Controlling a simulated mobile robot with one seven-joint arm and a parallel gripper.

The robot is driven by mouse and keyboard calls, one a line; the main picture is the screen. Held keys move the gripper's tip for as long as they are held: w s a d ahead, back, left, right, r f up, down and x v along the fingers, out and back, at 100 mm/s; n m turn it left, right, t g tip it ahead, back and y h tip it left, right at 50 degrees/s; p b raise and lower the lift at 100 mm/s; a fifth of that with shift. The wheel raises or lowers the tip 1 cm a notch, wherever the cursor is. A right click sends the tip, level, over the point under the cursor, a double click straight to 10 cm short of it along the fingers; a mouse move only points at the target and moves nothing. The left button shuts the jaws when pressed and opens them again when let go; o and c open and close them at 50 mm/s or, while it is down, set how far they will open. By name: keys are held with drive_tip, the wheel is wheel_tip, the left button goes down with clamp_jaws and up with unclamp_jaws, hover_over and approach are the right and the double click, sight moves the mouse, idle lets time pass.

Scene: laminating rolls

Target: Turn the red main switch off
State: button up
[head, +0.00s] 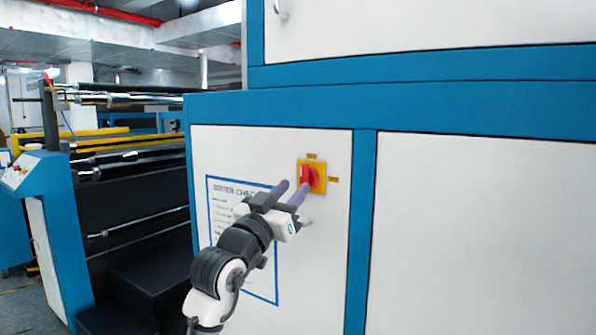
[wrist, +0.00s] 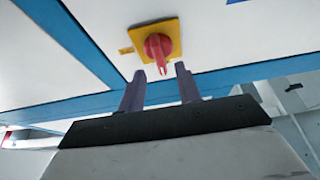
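The red main switch (head: 306,174) is a red rotary handle on a yellow square plate (head: 319,170), set on a white cabinet panel. Small yellow labels sit above the plate and to its right in the head view. The switch also shows in the wrist view (wrist: 158,47), above the fingertips and roughly between them. My gripper (head: 292,190) is open, with two purple fingers pointing at the switch. In the wrist view its fingertips (wrist: 160,70) lie to either side of the handle's lower end. I cannot tell whether they touch it.
A blue-framed check sheet (head: 230,200) is on the panel, partly hidden behind my arm. A small handle (head: 306,223) sits below the switch. Blue frame strips (head: 361,220) border the white panels. Rollers and dark machinery (head: 135,200) stand to the left.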

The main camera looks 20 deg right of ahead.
sight(301, 179)
drive_tip(key=shift+p+x, duration=0.5)
drive_tip(key=shift+x, duration=1.25)
drive_tip(key=shift+a, duration=0.1)
clamp_jaws()
